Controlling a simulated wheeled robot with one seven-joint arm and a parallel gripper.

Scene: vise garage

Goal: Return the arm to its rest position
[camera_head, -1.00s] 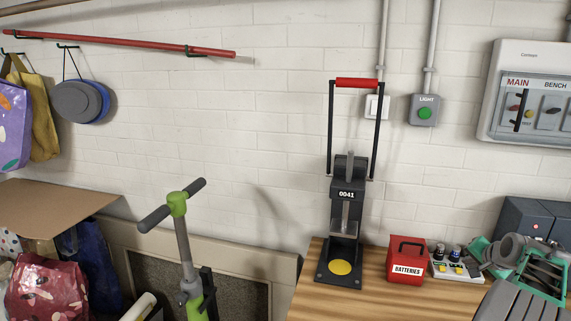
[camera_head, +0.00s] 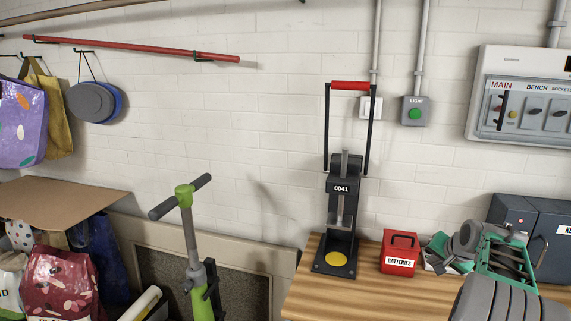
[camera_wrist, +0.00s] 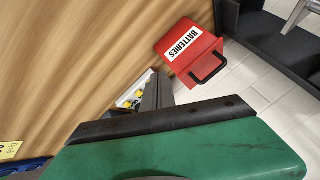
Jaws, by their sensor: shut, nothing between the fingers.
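My arm reaches in from the lower right of the head view, with grey links and a teal frame. My gripper (camera_head: 437,250) is above the wooden bench, just right of the red batteries box, and partly covers the small tray behind it. In the wrist view, my gripper's dark fingers (camera_wrist: 155,92) are together with nothing between them, beyond a broad green body with a dark edge. The fingers overlap the tray in that view; I cannot tell their exact height above it.
The red batteries box (camera_head: 399,252) stands close left of the gripper. The small tray (camera_wrist: 136,92) holds yellow items. A press marked 0041 (camera_head: 340,215) stands farther left on the wooden bench (camera_head: 325,300). Dark grey cases (camera_head: 555,225) are at right. A green scooter (camera_head: 184,240) stands left.

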